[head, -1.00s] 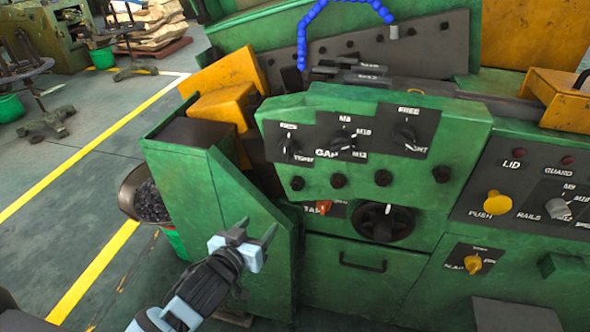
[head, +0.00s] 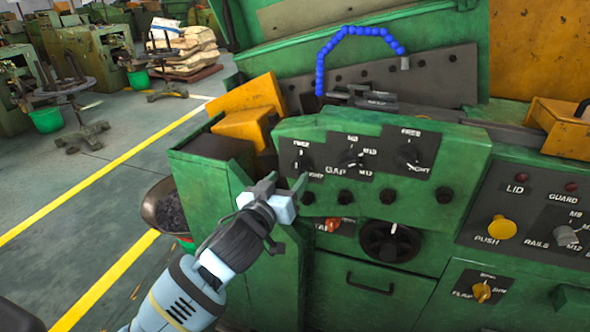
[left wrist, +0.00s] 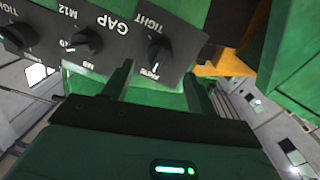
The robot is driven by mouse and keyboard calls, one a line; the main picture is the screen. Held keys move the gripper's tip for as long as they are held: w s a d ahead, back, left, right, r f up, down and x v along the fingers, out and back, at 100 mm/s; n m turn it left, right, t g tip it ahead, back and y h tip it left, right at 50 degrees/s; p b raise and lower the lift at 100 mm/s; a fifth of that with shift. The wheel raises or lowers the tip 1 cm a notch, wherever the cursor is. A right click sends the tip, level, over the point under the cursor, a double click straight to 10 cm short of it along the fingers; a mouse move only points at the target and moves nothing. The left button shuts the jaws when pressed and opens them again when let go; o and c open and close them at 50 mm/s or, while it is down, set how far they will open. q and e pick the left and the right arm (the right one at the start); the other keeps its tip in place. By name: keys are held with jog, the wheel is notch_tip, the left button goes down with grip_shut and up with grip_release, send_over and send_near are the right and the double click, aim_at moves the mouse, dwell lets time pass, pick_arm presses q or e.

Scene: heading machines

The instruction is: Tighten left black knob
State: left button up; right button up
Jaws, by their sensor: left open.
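The left black knob (head: 303,162) sits on the left dark plate of the green machine panel, with a TIGHT label below it. In the left wrist view the knob (left wrist: 158,50) appears upside down, just beyond the fingertips and roughly between their lines. My left gripper (head: 286,183) is open and empty, a little below and left of the knob in the head view. Its two fingers also show in the left wrist view (left wrist: 158,74). The gripper appears apart from the knob. My right gripper is not in view.
A middle GAP knob (head: 350,160) and a right knob (head: 407,156) share the panel. Below are several small black knobs, a red switch (head: 333,225) and a black handwheel (head: 391,242). A metal bowl (head: 163,206) stands left of the machine. Open floor lies further left.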

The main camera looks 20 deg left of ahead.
aim_at(295, 169)
pick_arm(q)
jog(key=w, duration=0.3)
jog(key=shift+w+d, duration=0.2)
jog(key=shift+w, duration=0.15)
jog(key=shift+w+d, duration=0.1)
jog(key=shift+w, duration=0.7)
